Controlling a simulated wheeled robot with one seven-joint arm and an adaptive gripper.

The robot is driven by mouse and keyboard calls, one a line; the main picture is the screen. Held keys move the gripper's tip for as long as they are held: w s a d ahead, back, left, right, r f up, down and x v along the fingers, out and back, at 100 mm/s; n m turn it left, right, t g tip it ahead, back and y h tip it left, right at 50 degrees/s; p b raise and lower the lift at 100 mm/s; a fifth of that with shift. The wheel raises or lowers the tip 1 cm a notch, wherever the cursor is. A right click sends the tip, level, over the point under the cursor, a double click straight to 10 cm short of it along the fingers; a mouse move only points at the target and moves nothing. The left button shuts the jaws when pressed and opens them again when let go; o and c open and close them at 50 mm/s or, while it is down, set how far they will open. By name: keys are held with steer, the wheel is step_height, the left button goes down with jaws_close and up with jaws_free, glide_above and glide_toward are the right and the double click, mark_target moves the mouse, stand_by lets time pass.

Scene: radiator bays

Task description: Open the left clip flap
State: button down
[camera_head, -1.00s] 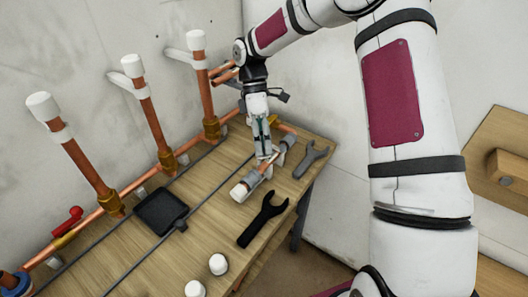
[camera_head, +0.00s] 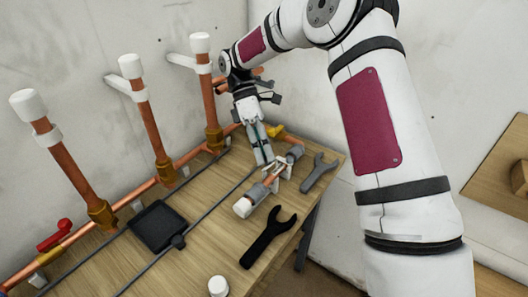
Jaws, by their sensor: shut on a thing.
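A short copper pipe (camera_head: 275,178) with grey sleeves lies across white clips near the far end of the wooden bench. The left clip (camera_head: 272,187) is a small white part beside the left grey sleeve (camera_head: 257,193); its flap is too small to make out clearly. My gripper (camera_head: 266,163) reaches down from the upper left, tilted, with its fingers close together. The fingertips are at the white clip parts and appear shut on a clip flap. The fingers hide part of the clip, and I cannot tell how far the flap is open.
A black wrench (camera_head: 268,238) and a grey wrench (camera_head: 319,172) lie near the pipe. A black square pad (camera_head: 157,226) and a white cap (camera_head: 218,286) are on the bench (camera_head: 205,230). Capped copper pipes (camera_head: 145,126) stand along the wall, with a red-handled valve (camera_head: 54,240).

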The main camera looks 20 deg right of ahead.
steer(key=c, duration=1.5)
jaws_free()
steer(key=shift+f, duration=0.1)
step_height(320, 180, up, 10)
steer(key=shift+r, duration=0.1)
